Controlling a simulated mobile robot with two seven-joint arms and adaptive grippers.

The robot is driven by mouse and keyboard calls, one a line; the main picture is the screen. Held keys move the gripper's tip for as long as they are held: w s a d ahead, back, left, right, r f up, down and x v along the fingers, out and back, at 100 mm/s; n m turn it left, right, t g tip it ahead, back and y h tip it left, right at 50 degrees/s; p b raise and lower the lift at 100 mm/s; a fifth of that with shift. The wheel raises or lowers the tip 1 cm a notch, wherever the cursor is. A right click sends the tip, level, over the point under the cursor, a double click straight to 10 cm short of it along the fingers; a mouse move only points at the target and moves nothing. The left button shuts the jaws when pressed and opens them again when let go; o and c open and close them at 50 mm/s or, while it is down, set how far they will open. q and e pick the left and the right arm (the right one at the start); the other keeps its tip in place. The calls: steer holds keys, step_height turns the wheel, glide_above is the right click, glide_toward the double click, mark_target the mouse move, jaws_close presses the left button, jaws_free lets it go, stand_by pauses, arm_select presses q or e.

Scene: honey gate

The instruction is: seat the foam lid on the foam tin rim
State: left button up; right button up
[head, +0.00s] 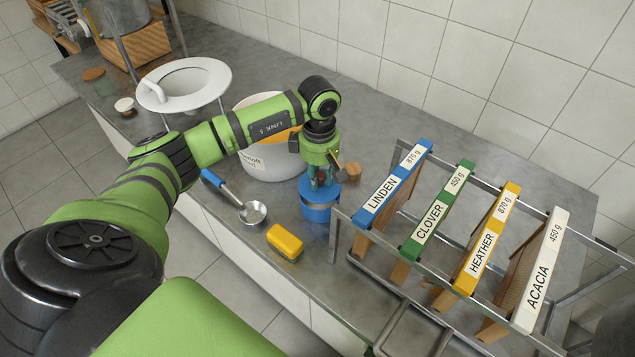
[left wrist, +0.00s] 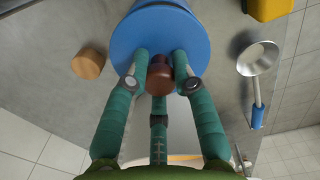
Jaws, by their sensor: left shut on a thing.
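The foam lid (left wrist: 130,38) is a blue disc with a brown knob (left wrist: 160,72). My left gripper (head: 321,180) points down over it, and in the left wrist view its green fingers (left wrist: 160,80) are shut around the knob. The blue foam tin (head: 318,214) stands upright on the counter, directly below the lid. The lid is at the tin's top, but I cannot tell whether it is fully seated on the rim, which is hidden under it. My right gripper is not in view.
A steel rack with labelled frames (head: 432,212) stands right of the tin. A white bucket (head: 270,160) stands behind left. A blue-handled scoop (head: 252,212), yellow block (head: 285,242) and wooden cylinder (head: 353,171) lie nearby. The counter's front edge is close.

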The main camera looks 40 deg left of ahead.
mark_target(320, 185)
arm_select(q)
steer(key=shift+f+b, duration=1)
steer(key=shift+f, duration=0.1)
stand_by(0.6)
stand_by(0.7)
steer(key=shift+f+b, duration=0.5)
steer(key=shift+b, duration=0.3)
stand_by(0.9)
stand_by(0.4)
steer(key=o, duration=0.8)
steer(key=shift+o, duration=0.2)
steer(key=shift+r, duration=0.15)
steer(key=shift+r+p, duration=1)
steer(key=shift+r, duration=0.55)
steer(key=shift+r, duration=0.15)
